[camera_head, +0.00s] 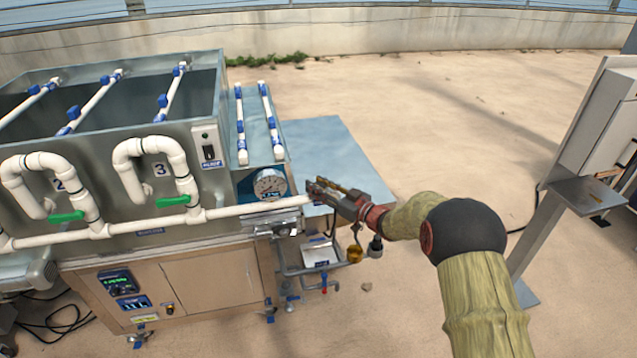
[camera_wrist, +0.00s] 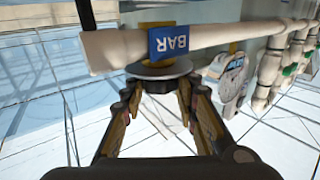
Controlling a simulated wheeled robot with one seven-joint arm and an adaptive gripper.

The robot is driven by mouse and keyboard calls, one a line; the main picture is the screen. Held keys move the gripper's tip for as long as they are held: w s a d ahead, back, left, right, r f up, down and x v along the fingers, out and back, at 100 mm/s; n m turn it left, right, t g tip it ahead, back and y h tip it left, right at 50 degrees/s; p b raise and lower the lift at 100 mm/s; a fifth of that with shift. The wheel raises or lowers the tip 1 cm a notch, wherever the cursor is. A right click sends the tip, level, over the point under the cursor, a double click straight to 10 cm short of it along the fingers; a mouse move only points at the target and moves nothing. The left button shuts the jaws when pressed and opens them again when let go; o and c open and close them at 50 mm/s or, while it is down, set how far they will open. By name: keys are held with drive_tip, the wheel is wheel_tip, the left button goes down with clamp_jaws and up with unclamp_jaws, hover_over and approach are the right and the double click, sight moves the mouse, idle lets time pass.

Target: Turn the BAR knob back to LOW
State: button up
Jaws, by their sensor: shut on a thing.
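The BAR knob (camera_wrist: 160,82) is a dark grey round knob beneath a white pipe with a blue BAR label (camera_wrist: 168,42) in the wrist view. My gripper (camera_wrist: 160,100) has a finger on each side of the knob and is shut on it. In the head view my gripper (camera_head: 314,188) is at the right end of the white front pipe (camera_head: 245,209), right of the round pressure gauge (camera_head: 270,184). There the gripper hides the knob. No LOW mark or pointer on the knob can be read.
The metal tank (camera_head: 95,235) with white pipes and green valve handles (camera_head: 173,201) stands left of my gripper. A grey post (camera_head: 540,225) stands at the right, with open sandy floor between.

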drive_tip(key=shift+w+r+n+g+y+p, duration=0.1)
drive_tip(key=shift+r+n+g+y+p, duration=0.1)
drive_tip(key=shift+n+g+y+p, duration=0.75)
drive_tip(key=shift+n+g, duration=0.25)
drive_tip(key=shift+g, duration=0.4)
drive_tip(key=o, duration=1.2)
drive_tip(key=shift+f, duration=0.1)
drive_tip(key=shift+c, duration=0.2)
drive_tip(key=v, duration=1.2)
drive_tip(key=shift+f, duration=0.15)
